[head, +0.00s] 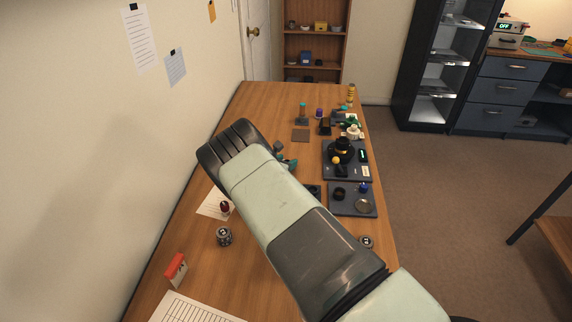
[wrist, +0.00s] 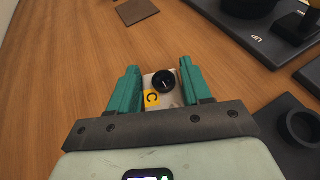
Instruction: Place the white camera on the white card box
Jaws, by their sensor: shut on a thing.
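The white camera (wrist: 176,97), with a round black lens and a yellow label marked C, sits between the teal fingers of my gripper (wrist: 159,72) in the wrist view. My gripper is shut on it. In the head view, teal parts of my gripper (head: 287,162) show past my arm over the middle of the table; the camera cannot be made out there. I cannot clearly identify the white card box. A small whitish thing (head: 352,131) stands near the table's far right edge, too small to name with certainty.
Dark trays with parts (head: 345,174) line the table's right side; a tray corner and a black ring (wrist: 302,127) are close on the right in the wrist view. A brown square mat (head: 300,135) lies farther off. Bare wood surrounds it on the left.

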